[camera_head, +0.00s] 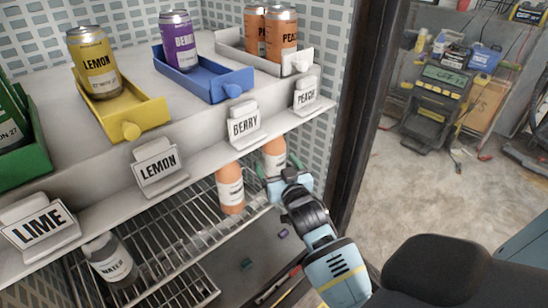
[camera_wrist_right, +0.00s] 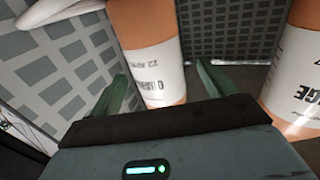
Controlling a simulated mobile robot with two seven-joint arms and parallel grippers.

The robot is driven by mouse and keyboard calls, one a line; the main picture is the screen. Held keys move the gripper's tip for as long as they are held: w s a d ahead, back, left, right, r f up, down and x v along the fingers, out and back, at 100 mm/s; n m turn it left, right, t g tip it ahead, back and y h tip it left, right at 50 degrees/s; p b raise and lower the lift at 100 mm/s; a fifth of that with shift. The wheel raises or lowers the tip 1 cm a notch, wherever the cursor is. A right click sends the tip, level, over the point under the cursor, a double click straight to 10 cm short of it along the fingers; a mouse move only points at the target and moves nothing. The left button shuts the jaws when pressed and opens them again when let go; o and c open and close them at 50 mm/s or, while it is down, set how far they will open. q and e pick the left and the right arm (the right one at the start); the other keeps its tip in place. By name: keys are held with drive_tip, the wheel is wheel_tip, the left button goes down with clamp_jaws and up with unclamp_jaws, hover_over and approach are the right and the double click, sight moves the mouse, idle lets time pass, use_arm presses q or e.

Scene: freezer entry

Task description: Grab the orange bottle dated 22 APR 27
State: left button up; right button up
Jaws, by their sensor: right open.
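Two orange bottles with white labels stand upright on the wire shelf under the drink trays. The far one (camera_head: 274,150) has my open right gripper (camera_head: 278,166) at it. In the right wrist view this bottle (camera_wrist_right: 150,40) stands between the green fingers of the gripper (camera_wrist_right: 162,74), nearer the left finger; its label shows "22 AP", the rest hidden or unclear. I cannot tell if a finger touches it. The other orange bottle (camera_head: 231,190) stands to the left in the head view and at the right edge of the wrist view (camera_wrist_right: 294,75); its date is not readable. My left gripper is not in view.
Above hangs a white shelf edge with tags LIME (camera_head: 40,226), LEMON (camera_head: 158,168), BERRY (camera_head: 244,124) and PEACH (camera_head: 306,93). A water bottle (camera_head: 108,262) stands at the lower left. The dark door frame (camera_head: 368,100) is close to the right.

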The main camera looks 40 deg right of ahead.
sight(274, 157)
drive_tip(key=x, duration=0.3)
drive_tip(key=shift+w+d, duration=0.1)
drive_tip(key=shift+d, duration=0.05)
drive_tip(key=shift+c, duration=0.8)
drive_tip(key=c, duration=1.2)
drive_tip(key=shift+r, duration=0.15)
drive_tip(key=shift+c, duration=0.4)
drive_tip(key=shift+r, duration=0.15)
